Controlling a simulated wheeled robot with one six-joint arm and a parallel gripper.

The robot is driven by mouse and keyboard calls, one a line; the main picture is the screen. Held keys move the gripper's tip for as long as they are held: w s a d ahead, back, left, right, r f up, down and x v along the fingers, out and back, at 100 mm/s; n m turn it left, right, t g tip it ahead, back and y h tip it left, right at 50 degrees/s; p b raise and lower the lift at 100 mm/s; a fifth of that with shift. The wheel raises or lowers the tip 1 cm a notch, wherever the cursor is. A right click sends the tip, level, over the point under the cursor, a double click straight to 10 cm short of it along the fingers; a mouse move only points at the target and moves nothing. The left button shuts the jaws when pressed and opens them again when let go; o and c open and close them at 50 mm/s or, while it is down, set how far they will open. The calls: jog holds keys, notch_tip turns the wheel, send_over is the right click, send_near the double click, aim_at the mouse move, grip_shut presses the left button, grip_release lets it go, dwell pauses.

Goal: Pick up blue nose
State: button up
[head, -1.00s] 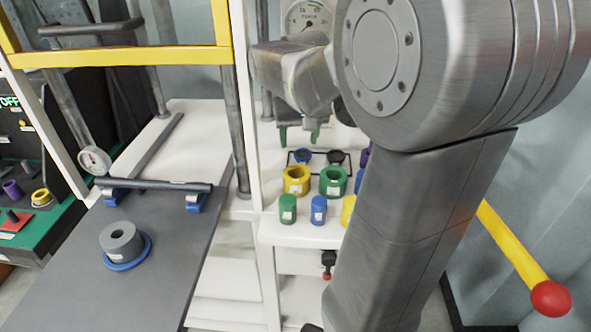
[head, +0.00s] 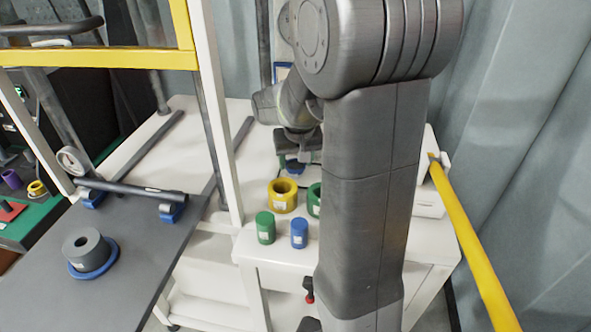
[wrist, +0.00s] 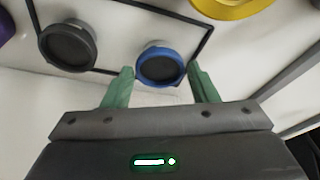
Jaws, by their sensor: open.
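The blue nose (wrist: 160,66) is a short round piece with a blue rim and dark face, inside a thin black frame on the white surface. In the wrist view it sits between the green fingertips of my gripper (wrist: 160,72), with a finger on each side. The fingers are open and I cannot tell whether either touches it. In the head view my gripper (head: 293,160) points down over the white bench top, and the blue nose (head: 295,169) is partly hidden under it.
A black nose (wrist: 68,46) stands left of the blue one. A yellow ring (head: 283,195), green ring (head: 314,199), green cylinder (head: 265,228) and blue cylinder (head: 299,234) stand nearer the bench front. A yellow bar (head: 470,235) is at right.

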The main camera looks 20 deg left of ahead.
jog(key=shift+x, duration=1.15)
jog(key=c, duration=0.7)
jog(key=shift+r, duration=0.1)
